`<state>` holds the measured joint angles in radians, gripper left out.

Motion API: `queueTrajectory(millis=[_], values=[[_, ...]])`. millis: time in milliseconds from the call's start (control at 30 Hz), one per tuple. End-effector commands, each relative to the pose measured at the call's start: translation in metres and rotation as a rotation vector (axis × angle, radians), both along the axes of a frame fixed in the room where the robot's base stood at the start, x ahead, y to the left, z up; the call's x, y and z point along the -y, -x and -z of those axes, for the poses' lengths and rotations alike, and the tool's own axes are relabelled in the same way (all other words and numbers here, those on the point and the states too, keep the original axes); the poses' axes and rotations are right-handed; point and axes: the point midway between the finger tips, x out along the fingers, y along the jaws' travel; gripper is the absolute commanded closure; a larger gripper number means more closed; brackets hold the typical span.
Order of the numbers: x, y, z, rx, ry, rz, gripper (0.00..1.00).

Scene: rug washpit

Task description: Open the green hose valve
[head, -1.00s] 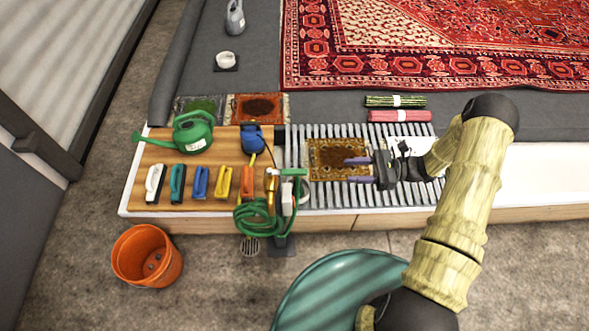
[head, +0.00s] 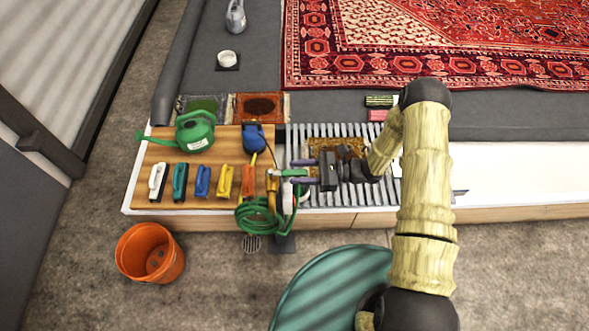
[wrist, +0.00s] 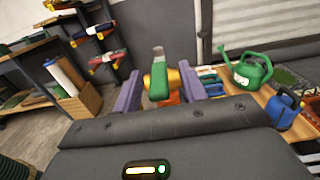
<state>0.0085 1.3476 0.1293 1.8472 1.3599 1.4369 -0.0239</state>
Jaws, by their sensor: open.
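The green hose valve lever (head: 292,173) sits on top of the standpipe at the right end of the wooden board, above a coiled green hose (head: 258,216). In the wrist view the green valve lever (wrist: 159,88) stands between my two purple fingers, with a metal-coloured tip at its far end. My gripper (head: 290,172) is open, its fingers on either side of the lever. I cannot tell whether either finger touches it. The wrist view also shows my gripper (wrist: 160,90), with brass-coloured parts behind the lever.
Brushes in several colours, such as the yellow one (head: 224,181), lie left of the valve. A green watering can (head: 195,132) and a blue jug (head: 252,137) stand behind them. An orange bucket (head: 150,254) is on the floor. A slatted grate (head: 350,196) lies to the right.

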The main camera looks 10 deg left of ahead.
Motion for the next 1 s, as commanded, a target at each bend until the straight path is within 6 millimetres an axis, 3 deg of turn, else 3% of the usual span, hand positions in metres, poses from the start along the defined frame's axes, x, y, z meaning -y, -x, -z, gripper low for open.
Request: queueTrajectory(millis=[133,433,667,1000], values=[[-0.013,0.003,0.000,0.000,0.000,0.000,0.58],[-0.017,0.004,0.000,0.001,0.000,-0.002,0.58],[-0.016,0.004,0.000,0.001,0.000,-0.001,1.00],[-0.014,0.003,-0.001,0.000,-0.002,0.015,1.00]])
